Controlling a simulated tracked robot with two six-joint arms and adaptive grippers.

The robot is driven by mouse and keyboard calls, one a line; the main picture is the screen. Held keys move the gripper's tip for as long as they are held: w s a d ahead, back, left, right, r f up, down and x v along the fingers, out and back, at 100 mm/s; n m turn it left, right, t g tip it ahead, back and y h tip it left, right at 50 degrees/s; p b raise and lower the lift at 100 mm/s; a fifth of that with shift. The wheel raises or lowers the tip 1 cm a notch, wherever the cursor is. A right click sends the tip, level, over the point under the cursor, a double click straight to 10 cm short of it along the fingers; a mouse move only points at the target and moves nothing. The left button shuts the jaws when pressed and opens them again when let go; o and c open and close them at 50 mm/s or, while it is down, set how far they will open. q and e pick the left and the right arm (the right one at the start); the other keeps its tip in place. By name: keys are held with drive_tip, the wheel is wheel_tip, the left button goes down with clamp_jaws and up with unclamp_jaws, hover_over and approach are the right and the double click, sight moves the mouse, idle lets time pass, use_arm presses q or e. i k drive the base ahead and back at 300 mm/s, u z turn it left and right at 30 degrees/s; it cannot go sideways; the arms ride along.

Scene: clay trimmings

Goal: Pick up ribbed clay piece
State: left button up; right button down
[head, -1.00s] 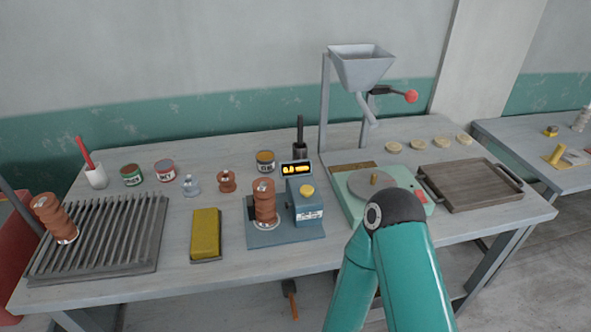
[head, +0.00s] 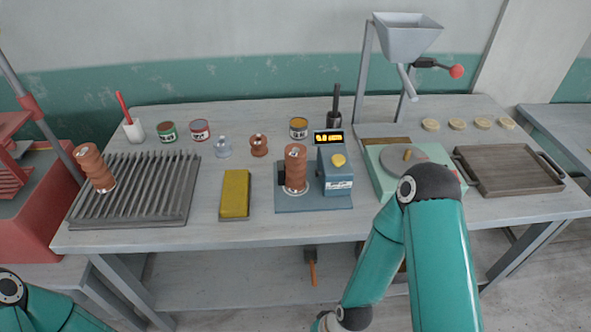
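One ribbed clay piece (head: 94,168) is red-brown and leans tilted on the left part of the dark grey slatted rack (head: 165,214). A second ribbed clay piece (head: 295,168) stands upright on the blue-grey device with a lit display (head: 328,137), near the middle of the table. A small brown spool-like piece (head: 258,146) stands behind and left of that device. Both of my arms show only in teal links, the right one in front of the table's right half and the left one at the bottom left corner. Neither gripper is in view.
A yellow block (head: 235,194) lies between rack and device. Jars, a glass bottle (head: 223,147) and a white cup (head: 133,130) stand behind. At right are a green machine (head: 382,168) under a hopper (head: 407,38), and a wooden tray (head: 508,172). The table's front strip is clear.

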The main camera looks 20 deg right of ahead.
sight(296, 156)
drive_tip(key=z, duration=2.05)
drive_tip(key=i, duration=0.1)
drive_tip(key=u, duration=3.3)
drive_tip(key=k, duration=1.4)
drive_tip(key=z, duration=0.7)
drive_tip(key=i, duration=1)
drive_tip(key=u, duration=0.05)
